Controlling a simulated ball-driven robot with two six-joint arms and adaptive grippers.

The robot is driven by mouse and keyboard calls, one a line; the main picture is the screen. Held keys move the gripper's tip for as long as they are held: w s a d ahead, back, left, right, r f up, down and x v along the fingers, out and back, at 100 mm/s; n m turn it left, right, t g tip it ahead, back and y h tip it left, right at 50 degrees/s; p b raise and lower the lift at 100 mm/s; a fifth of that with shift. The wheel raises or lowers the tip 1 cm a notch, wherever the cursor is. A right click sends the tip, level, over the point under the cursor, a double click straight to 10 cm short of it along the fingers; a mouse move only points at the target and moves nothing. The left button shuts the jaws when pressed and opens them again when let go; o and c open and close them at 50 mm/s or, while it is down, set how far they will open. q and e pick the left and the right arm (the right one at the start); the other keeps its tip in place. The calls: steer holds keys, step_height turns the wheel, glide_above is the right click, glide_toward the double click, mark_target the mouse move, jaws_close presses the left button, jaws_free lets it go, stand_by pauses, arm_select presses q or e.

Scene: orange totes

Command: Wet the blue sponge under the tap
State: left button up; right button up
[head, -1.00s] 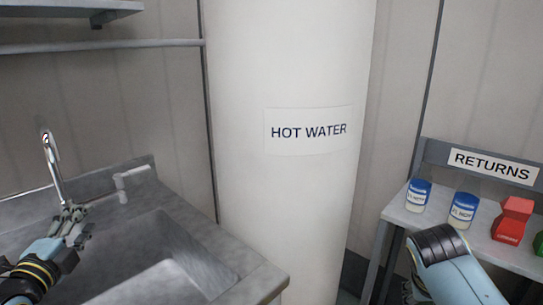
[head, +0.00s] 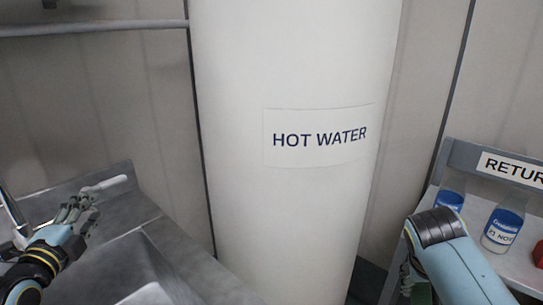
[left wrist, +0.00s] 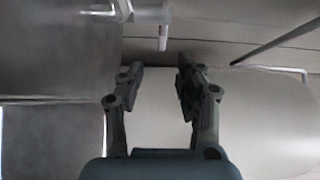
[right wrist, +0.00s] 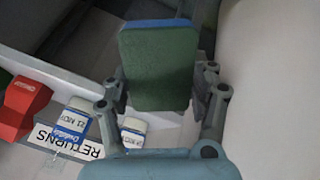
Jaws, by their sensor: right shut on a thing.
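The sponge (right wrist: 160,65) shows a broad dark green face and a blue edge in the right wrist view. My right gripper (right wrist: 162,85) is shut on it, one finger at each side. In the head view my right arm hides most of this gripper. The chrome tap spout (head: 14,218) stands at the left edge of the head view, by the sink. A pale tap lever (head: 103,186) is just beyond my left gripper (head: 82,208). In the left wrist view my left gripper (left wrist: 158,80) is open and empty, and the lever (left wrist: 163,36) lies ahead of its fingertips.
The grey sink counter (head: 185,258) is at lower left. A white hot water cylinder (head: 290,220) fills the middle.

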mark_target(113, 185)
arm_select(q)
steer(key=w+b, duration=0.6)
steer(key=w, duration=0.1)
steer(key=w+a+b, duration=0.1)
steer(key=w+b, duration=0.2)
steer(key=shift+w+f+b, duration=0.1)
steer(key=shift+w+b, duration=0.55)
steer(key=shift+w, duration=0.2)
steer(key=shift+r, duration=0.25)
steer(key=shift+c, duration=0.4)
jaws_close()
